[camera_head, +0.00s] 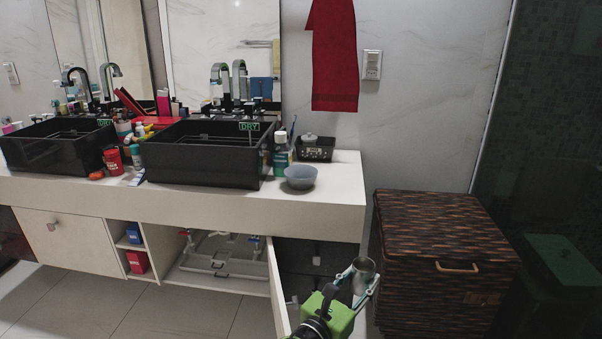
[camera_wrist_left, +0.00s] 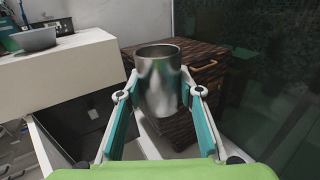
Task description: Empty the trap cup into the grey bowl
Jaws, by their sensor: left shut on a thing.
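The trap cup is a shiny metal cup (camera_head: 362,270), held upright in front of the counter and to the left of the wicker hamper. My left gripper (camera_head: 362,283) is shut on it. In the left wrist view the cup (camera_wrist_left: 160,80) stands between the two teal fingers of my left gripper (camera_wrist_left: 160,108), its open rim up; its contents cannot be made out. The grey bowl (camera_head: 300,176) sits on the right part of the counter, above and to the left of the cup. The bowl also shows in the left wrist view (camera_wrist_left: 35,40). My right gripper is not in view.
A white counter (camera_head: 330,195) carries two black vessel sinks (camera_head: 205,152), bottles and a black box (camera_head: 316,150). An open cabinet door (camera_head: 279,290) stands just left of my left gripper. A dark wicker hamper (camera_head: 430,215) is at right, beside a glass panel (camera_head: 560,150).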

